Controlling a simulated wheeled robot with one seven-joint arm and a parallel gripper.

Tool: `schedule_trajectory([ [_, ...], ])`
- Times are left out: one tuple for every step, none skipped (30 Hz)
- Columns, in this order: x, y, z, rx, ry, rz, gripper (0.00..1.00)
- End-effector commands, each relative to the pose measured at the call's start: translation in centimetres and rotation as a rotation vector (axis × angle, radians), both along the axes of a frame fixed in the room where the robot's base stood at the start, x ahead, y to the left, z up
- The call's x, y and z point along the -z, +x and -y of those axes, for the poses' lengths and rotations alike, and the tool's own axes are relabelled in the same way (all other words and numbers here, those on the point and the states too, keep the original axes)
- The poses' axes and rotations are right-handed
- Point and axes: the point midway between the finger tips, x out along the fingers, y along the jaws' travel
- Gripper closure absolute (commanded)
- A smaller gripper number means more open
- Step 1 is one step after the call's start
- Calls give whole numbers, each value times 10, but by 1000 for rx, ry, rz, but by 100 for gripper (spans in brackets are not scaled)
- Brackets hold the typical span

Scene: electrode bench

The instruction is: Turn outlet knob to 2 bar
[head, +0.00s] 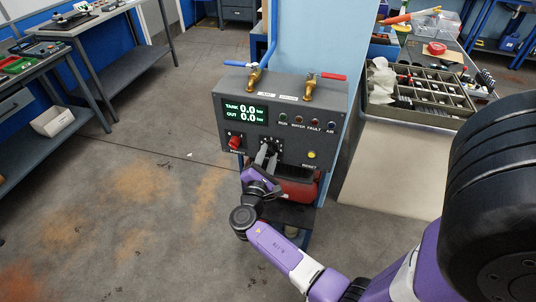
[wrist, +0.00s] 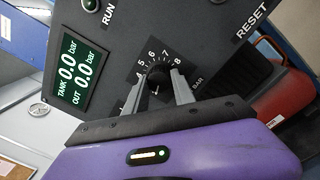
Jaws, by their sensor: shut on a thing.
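The outlet knob (wrist: 157,78) is a black dial on the dark grey panel (head: 285,88). A scale with numbers, 5 to 8 readable in the wrist view, surrounds it. My gripper (head: 268,152) is at the panel front, its two grey fingers on either side of the knob and shut on it. It also shows in the wrist view (wrist: 165,88). The fingers hide part of the scale, and I cannot tell where the pointer stands. The display (wrist: 78,75) reads TANK 0.0 bar and OUT 0.0 bar.
A red knob (head: 235,142) sits left of the outlet knob, and a yellow reset button (head: 311,155) to the right. A blue-handled valve (head: 252,76) and a red-handled valve (head: 310,86) stand on top. A red tank (head: 300,188) is below. A parts tray (head: 375,110) lies right.

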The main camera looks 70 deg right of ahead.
Motion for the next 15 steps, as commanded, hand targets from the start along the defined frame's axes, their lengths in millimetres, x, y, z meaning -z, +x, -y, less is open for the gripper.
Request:
schedule_trajectory([
  [1, 1, -1, -3, 1, -4, 100],
  [1, 1, -1, -3, 1, -4, 100],
  [2, 1, -1, -3, 1, -4, 100],
  [2, 1, -1, -3, 1, -4, 100],
  [2, 1, -1, -3, 1, -4, 100],
  [2, 1, -1, -3, 1, -4, 100],
  [2, 1, -1, -3, 1, -3, 100],
  [2, 1, -1, -3, 1, -3, 100],
  [2, 1, -1, -3, 1, -3, 67],
  [2, 1, -1, -3, 1, -3, 62],
  [2, 1, -1, -2, 2, -3, 56],
  [1, 0, -1, -2, 2, -3, 48],
  [1, 0, -1, -2, 2, -2, 48],
  [1, 0, -1, -1, 1, -2, 48],
  [1, 0, -1, -1, 1, -2, 48],
])
